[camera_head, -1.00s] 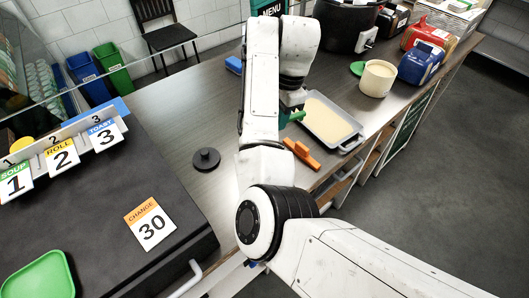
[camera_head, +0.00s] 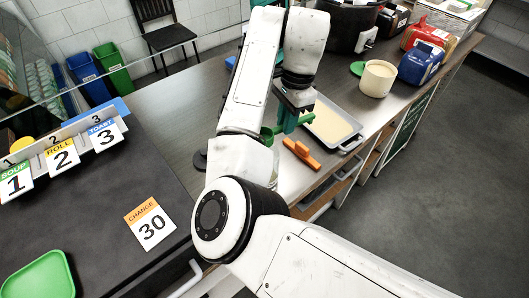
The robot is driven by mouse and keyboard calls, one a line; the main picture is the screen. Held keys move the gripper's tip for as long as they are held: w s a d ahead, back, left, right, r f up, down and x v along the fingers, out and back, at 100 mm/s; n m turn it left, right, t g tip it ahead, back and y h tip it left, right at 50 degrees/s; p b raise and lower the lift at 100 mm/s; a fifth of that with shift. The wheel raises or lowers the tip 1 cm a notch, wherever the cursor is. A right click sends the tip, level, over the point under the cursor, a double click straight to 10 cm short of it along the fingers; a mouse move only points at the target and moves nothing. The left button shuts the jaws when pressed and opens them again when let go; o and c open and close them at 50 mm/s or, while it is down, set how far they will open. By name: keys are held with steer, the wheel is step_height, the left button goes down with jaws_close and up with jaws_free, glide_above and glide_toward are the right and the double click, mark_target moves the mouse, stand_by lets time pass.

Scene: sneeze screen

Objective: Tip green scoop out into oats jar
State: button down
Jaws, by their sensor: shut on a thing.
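My gripper (camera_head: 287,120), with dark teal fingers, is shut on the green scoop. The scoop's handle (camera_head: 306,118) points right, and a rounded green part (camera_head: 267,136) shows at the left beside my arm. A pale, glass-like edge (camera_head: 274,172) shows below that part, mostly hidden by my arm; I cannot tell whether it is the oats jar. No label reading oats is legible. The scoop's contents and its exact tilt cannot be made out.
A tray of cream-coloured contents (camera_head: 333,122) lies right of my gripper. An orange tool (camera_head: 301,153) lies in front. A cream tub (camera_head: 377,78) stands behind, beside a green lid (camera_head: 357,68). A black round lid (camera_head: 199,161) is partly hidden by my arm.

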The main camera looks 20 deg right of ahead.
steer(key=shift+s+r, duration=0.3)
steer(key=shift+s, duration=0.25)
steer(key=s+r, duration=0.3)
steer(key=s, duration=0.4)
stand_by(0.3)
stand_by(0.4)
